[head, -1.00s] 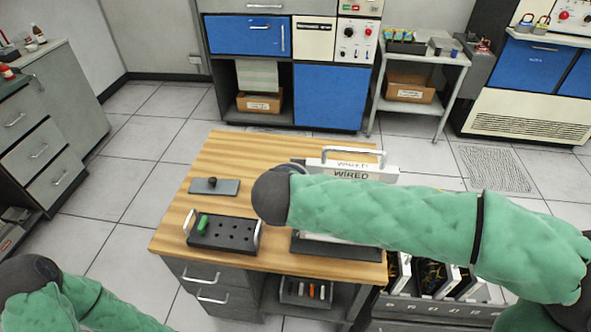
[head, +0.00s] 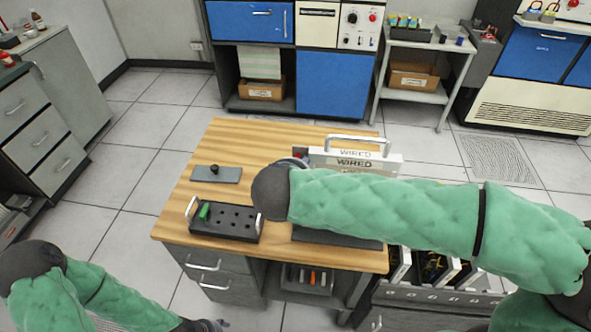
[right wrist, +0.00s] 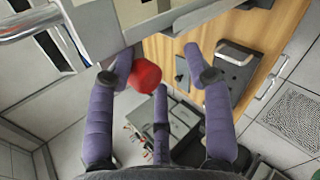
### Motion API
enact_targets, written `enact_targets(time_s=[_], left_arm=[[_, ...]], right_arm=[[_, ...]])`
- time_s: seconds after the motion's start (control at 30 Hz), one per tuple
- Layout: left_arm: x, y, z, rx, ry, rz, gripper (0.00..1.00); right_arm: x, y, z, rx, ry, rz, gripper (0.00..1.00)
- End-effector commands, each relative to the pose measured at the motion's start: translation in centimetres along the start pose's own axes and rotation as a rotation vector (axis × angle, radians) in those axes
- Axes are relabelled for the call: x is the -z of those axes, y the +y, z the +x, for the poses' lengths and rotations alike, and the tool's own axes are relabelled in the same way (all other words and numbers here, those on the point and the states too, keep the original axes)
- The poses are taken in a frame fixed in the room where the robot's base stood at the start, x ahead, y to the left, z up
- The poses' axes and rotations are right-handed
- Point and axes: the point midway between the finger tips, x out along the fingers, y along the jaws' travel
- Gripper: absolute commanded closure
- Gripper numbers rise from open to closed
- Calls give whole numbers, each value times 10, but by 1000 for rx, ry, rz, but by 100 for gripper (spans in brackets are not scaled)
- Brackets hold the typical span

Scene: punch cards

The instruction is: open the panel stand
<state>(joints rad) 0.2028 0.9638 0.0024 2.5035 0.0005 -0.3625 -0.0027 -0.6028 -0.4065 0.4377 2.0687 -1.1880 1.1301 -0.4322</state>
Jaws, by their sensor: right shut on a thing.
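The panel stand (head: 352,163) stands on the wooden table's right side. It has white panels marked WIRED, a chrome handle on top and a dark base (head: 335,238). A red knob (head: 297,155) shows at its upper left, and a red knob also shows in the right wrist view (right wrist: 146,73). My right gripper (right wrist: 158,66) has purple fingers around this knob, one finger against it and a grey panel above. In the head view my right forearm hides this gripper and the stand's lower front. My left gripper (head: 207,325) barely shows at the bottom edge, its fingers unclear.
On the wooden table (head: 255,140) lie a grey plate with a black knob (head: 216,173) and a black holed tray (head: 228,222) with a green piece. A rack of cards (head: 435,270) stands at the right. The table's back left is clear.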

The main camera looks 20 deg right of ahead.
Motion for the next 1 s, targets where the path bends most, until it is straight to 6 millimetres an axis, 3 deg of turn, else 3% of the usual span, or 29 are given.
enact_targets(time_s=[0.37, 1.0], left_arm=[[0, 0, 0, 0, 1, 0, 48], [0, 0, 0, 0, 0, 0, 48]], right_arm=[[2, 0, -7, 1, 7, -1, 62], [0, 1, -105, -2, 5, 1, 62]])
